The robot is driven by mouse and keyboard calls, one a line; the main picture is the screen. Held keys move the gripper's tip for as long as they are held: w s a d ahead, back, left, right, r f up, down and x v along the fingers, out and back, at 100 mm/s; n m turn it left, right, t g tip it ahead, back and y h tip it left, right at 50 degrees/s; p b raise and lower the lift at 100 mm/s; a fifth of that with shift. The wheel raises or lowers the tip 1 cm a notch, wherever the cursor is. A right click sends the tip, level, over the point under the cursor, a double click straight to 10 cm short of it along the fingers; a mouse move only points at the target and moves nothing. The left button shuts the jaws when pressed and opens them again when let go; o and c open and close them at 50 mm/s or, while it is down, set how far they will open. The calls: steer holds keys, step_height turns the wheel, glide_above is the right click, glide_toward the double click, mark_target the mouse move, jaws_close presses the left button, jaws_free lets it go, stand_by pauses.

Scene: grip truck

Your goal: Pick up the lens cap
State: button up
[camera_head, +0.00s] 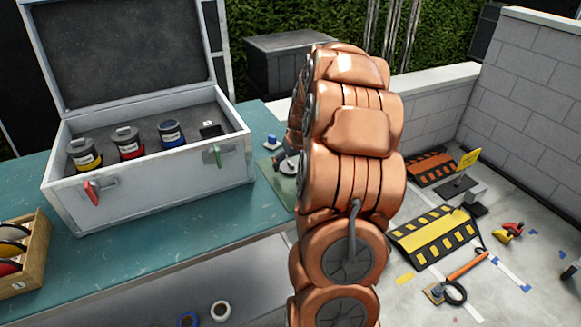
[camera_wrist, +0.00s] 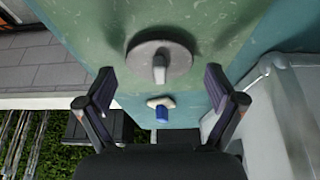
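The lens cap (camera_wrist: 174,64) looks like a grey round disc with a raised grip across its middle. It lies flat on a green mat (camera_wrist: 105,22). In the head view the pale disc (camera_head: 289,168) shows partly at the right end of the teal table, beside my copper-coloured arm. My gripper (camera_wrist: 159,76) is open and empty in the wrist view. Its two dark fingers stand apart to the left and right of the disc's grip, with no contact visible. In the head view my arm hides most of the gripper.
A small blue and white object (camera_wrist: 162,113) sits close to the disc, near the table edge. An open grey case (camera_head: 150,188) with several labelled cans stands left of the mat. A wooden box (camera_head: 28,262) of discs is at far left. Ramps and tools lie on the floor at right.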

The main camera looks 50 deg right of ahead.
steer(key=c, duration=0.7)
steer(key=shift+c, duration=0.2)
